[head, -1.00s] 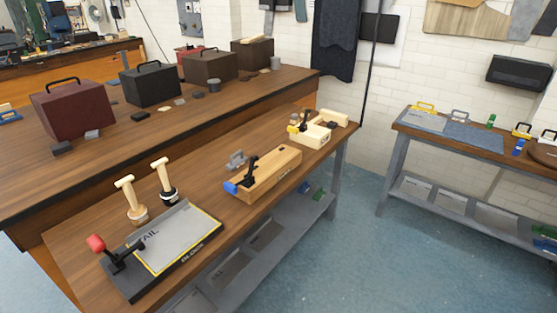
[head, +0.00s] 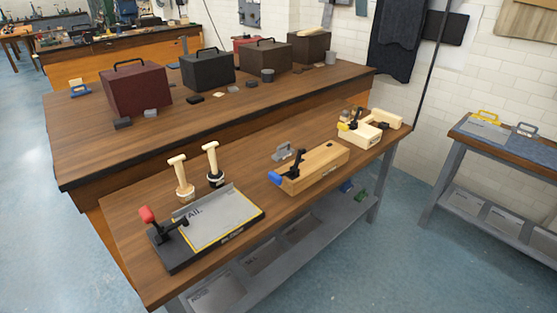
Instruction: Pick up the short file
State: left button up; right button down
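I cannot pick out a short file for certain at this size. Two upright tools with pale wooden T-shaped handles, a left one (head: 181,178) and a right one (head: 213,164), stand on the near workbench (head: 135,222). In front of them lies a dark fixture holding a grey plate (head: 222,218) with a yellow edge and a red-knobbed clamp (head: 147,215). A wooden block fixture (head: 315,170) with a blue-tipped clamp sits to the right. Neither of my grippers is in view.
A longer bench (head: 85,150) behind carries a dark red case (head: 135,90), a black case (head: 207,70) and two brown cases. A pale fixture (head: 362,133) stands at the near bench's right end. Another table (head: 462,130) is at right, with open blue floor (head: 390,260) between.

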aim_at(281, 155)
jog(key=i+l, duration=0.2)
jog(key=l, duration=0.15)
jog(key=i+l+u, duration=0.1)
jog(key=l, duration=0.2)
jog(key=i+l, duration=0.4)
jog(key=l, duration=0.3)
jog(key=i+l+u, duration=0.1)
jog(key=l, duration=0.25)
jog(key=i+l, duration=0.25)
jog(key=i+l+u, duration=0.1)
jog(key=l, duration=0.35)
jog(key=i, duration=0.05)
